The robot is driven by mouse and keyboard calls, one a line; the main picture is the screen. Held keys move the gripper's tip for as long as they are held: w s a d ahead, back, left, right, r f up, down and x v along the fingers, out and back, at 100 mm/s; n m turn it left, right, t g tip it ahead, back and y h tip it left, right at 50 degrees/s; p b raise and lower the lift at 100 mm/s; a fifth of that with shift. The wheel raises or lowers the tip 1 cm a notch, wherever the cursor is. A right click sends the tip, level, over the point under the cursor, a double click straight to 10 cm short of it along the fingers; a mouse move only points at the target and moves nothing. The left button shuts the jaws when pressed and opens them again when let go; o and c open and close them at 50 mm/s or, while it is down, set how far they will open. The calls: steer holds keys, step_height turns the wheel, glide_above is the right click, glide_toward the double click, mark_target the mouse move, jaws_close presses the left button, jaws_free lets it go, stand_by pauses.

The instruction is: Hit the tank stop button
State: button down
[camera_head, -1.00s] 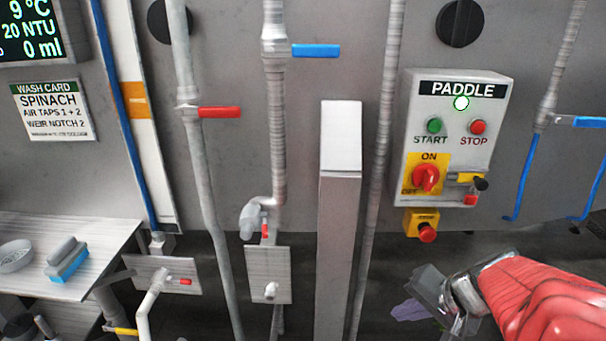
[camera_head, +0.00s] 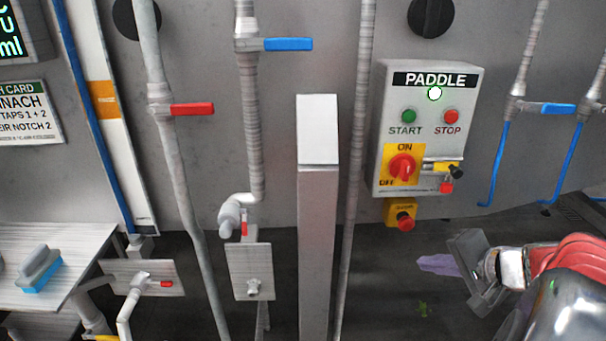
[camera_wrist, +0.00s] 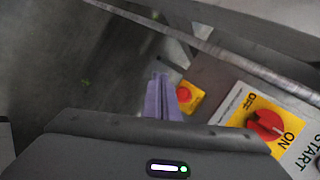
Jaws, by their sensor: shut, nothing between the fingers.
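A red mushroom button (camera_head: 405,222) sits on a small yellow box (camera_head: 396,207) under the grey PADDLE panel (camera_head: 476,95). Its label is too small to read, and I see no button plainly marked tank stop. The panel bears a green START button (camera_head: 409,116) and a red STOP button (camera_head: 451,117). My gripper (camera_head: 421,261) has its purple fingers shut and empty, a little below and right of the mushroom button in the head view, apart from it in the picture. In the wrist view the mushroom button (camera_wrist: 186,95) shows just right of my fingertips (camera_wrist: 160,79).
A red rotary switch (camera_head: 402,168) on a yellow ON/OFF plate is above the mushroom button; a small lever (camera_head: 443,168) is beside it. A grey post (camera_head: 318,210) and a pipe (camera_head: 357,150) stand left. Blue-handled taps (camera_head: 557,109) are right. A green scrap (camera_head: 423,309) lies below.

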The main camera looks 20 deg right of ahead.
steer(key=w+d, duration=0.2)
steer(key=w, duration=0.6)
steer(key=shift+d, duration=0.2)
steer(key=shift+w, duration=0.2)
stand_by(1.9)
steer(key=shift+w+d, duration=0.1)
steer(key=shift+w, duration=0.2)
steer(key=shift+w+d, duration=0.15)
steer(key=shift+w, duration=0.25)
stand_by(0.9)
steer(key=shift+s, duration=0.15)
steer(key=shift+s+a, duration=0.25)
steer(key=shift+s, duration=0.45)
steer(key=shift+s+a, duration=0.25)
steer(key=shift+s, duration=0.55)
steer(key=shift+s+a, duration=0.25)
steer(key=shift+s, duration=0.55)
steer(key=shift+s+a, duration=0.25)
steer(key=shift+s, duration=0.55)
